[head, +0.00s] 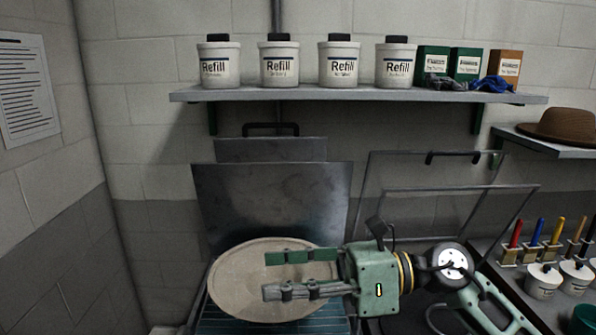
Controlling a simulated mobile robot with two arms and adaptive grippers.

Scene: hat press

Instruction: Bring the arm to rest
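My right gripper (290,274) reaches in from the right, with its arm behind it at the lower right. Its two fingers are apart and point left, with nothing visible between them. It is in front of a round tan disc (234,283) and hides part of it. I cannot tell whether the fingers touch the disc. My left gripper is not in the picture.
An upright metal plate (272,208) stands behind the disc. An open metal frame (450,192) is to its right. A shelf (330,94) holds several Refill jars. A brown hat (560,126) sits on a side shelf. Coloured-handled tools and small pots stand at the right.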

